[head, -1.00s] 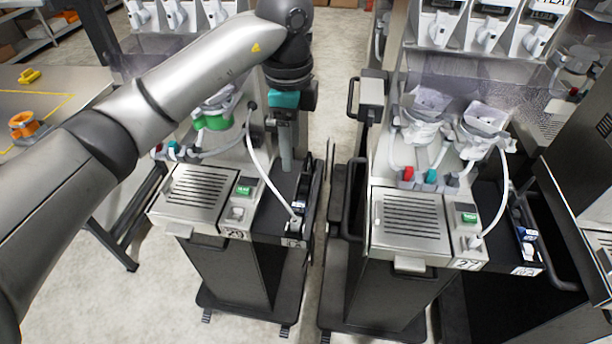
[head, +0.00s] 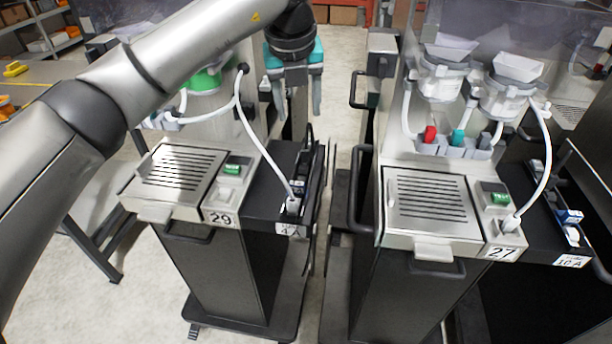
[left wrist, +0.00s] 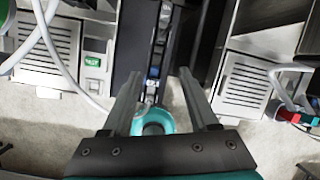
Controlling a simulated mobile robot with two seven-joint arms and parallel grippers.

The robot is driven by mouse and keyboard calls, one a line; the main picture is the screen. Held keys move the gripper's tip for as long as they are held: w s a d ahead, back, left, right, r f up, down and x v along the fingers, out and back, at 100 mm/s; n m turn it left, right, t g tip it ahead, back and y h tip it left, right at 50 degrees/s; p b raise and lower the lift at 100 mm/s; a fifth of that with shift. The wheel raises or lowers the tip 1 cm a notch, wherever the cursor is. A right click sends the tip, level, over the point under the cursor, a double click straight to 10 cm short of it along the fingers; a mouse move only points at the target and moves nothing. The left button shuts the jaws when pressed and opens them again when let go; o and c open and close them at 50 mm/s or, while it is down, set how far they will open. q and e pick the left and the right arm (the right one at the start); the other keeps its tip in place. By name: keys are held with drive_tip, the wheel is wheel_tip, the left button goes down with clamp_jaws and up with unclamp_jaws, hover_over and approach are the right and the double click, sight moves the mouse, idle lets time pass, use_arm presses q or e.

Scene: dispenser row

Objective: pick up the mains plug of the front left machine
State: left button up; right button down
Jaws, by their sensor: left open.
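The front left machine (head: 180,175) bears the number 29. A white cable runs down from its upper part to a white mains plug (head: 293,205), which sits upright at the front end of a black socket strip (head: 310,170) along the machine's right side, above a label with a 4. My left gripper (head: 297,100) is open and empty, behind and above the plug and apart from it. In the left wrist view its two fingers (left wrist: 160,85) stand apart with the socket strip (left wrist: 157,50) beyond them. I cannot make out the plug clearly there. My right gripper is not in view.
Machine 27 (head: 430,200) stands to the right, with red and teal connectors and its own white cable. A narrow gap with a black handle (head: 358,190) separates the machines. A teal ring (left wrist: 152,122) shows between my fingers in the wrist view. A table stands at the left.

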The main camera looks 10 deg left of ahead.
use_arm(q)
drive_tip(key=w+f+m+b, duration=0.1)
drive_tip(key=m+b, duration=0.1)
drive_tip(key=m, duration=0.1)
drive_tip(key=b, duration=0.1)
hover_over(306, 148)
drive_tip(key=s, duration=0.3)
drive_tip(key=shift+t, duration=0.4)
drive_tip(key=f, duration=0.8)
drive_tip(key=shift+w+f, duration=0.2)
drive_tip(key=shift+f, duration=0.15)
drive_tip(key=shift+w+f, duration=0.2)
drive_tip(key=shift+f, duration=0.25)
drive_tip(key=b+x, duration=0.1)
drive_tip(key=x, duration=0.3)
drive_tip(key=shift+w, duration=0.1)
drive_tip(key=shift+w+f, duration=0.25)
drive_tip(key=shift+f, duration=0.2)
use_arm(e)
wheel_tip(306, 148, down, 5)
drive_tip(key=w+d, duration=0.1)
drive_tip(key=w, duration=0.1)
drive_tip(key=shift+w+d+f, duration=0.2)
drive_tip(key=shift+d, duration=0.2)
use_arm(q)
drive_tip(key=shift+c, duration=0.2)
clamp_jaws()
